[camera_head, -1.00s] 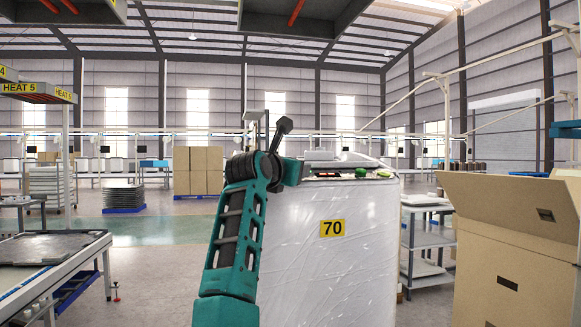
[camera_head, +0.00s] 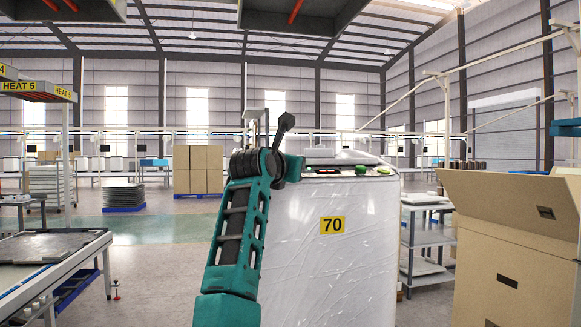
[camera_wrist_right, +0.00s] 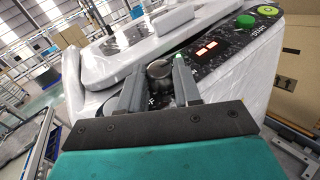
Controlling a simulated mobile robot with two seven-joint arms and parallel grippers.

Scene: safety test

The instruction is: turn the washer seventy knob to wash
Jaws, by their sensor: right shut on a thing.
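The white, wrapped washer (camera_head: 330,250) with a yellow 70 label stands in the middle of the head view. My right gripper (camera_wrist_right: 159,77) is shut on the knob, one finger on each side. The knob's pointer and the panel marks near it are mostly hidden by the fingers. In the head view, my teal arm covers the washer's left front edge; the knob cannot be made out there. My left gripper is not in view.
An open cardboard box (camera_head: 510,250) stands close on the right. A grey shelf cart (camera_head: 425,240) is beside the washer. A conveyor table (camera_head: 45,265) is at the left. Stacked boxes (camera_head: 198,170) stand far behind, with open floor before them.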

